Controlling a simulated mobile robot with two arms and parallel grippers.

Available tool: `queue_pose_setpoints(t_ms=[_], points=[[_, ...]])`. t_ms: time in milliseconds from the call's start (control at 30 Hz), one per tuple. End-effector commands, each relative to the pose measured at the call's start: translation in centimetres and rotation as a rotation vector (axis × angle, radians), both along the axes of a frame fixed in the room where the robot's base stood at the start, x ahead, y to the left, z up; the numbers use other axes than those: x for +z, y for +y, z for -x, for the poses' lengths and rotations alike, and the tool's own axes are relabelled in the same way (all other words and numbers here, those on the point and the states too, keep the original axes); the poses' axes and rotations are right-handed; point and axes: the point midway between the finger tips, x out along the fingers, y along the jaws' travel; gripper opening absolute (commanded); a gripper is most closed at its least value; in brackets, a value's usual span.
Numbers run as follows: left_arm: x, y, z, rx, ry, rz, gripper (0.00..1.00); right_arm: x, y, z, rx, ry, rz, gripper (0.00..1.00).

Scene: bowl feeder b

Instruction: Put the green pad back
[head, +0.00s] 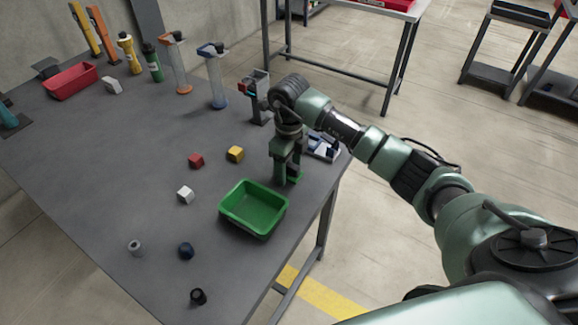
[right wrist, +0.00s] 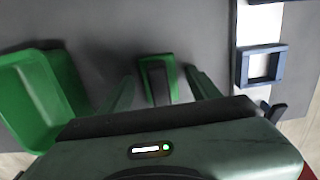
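The green pad (right wrist: 147,88), a green rectangular frame with a dark middle, lies on the grey table in the right wrist view. My right gripper (right wrist: 159,74) is open above it, with one finger on each side and gaps between fingers and pad. In the head view my right gripper (head: 286,176) points down at the table, just behind the green bin. I cannot clearly separate the pad from the fingers there. A blue frame (right wrist: 245,66) lies on a white strip to the right in the wrist view. My left gripper is not in view.
The green bin (head: 231,219) stands close by; its wall (right wrist: 67,82) shows left in the wrist view. Red (head: 196,161), yellow (head: 235,154) and white (head: 186,195) blocks lie nearby. A grey device (head: 256,100) stands behind the gripper. The table's right edge is close.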

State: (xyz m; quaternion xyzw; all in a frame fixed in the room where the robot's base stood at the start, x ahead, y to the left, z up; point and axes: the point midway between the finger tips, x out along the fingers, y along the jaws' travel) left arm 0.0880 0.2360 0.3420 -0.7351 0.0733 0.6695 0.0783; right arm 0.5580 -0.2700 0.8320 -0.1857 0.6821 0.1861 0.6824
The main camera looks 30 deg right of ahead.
Motion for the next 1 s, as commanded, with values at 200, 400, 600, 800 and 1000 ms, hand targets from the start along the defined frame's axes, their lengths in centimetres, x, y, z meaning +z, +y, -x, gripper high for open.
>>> queue_pose_setpoints(t_ms=[200,400,600,800,1000], points=[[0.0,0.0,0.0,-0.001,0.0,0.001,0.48,0.1,0.0,0.0,0.0,0.0,0.0,0.62],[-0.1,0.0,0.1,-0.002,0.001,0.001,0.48,1.6,0.0,-0.1,0.0,-0.004,0.001,0.62],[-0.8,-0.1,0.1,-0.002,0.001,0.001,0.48,5.8,-0.1,-0.1,0.0,-0.006,0.002,0.62],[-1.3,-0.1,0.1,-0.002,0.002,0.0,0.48,9.8,0.0,-0.1,0.0,-0.004,0.0,0.62],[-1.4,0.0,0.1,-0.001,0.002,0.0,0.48,11.9,0.0,0.0,-0.001,-0.001,0.002,0.62]])
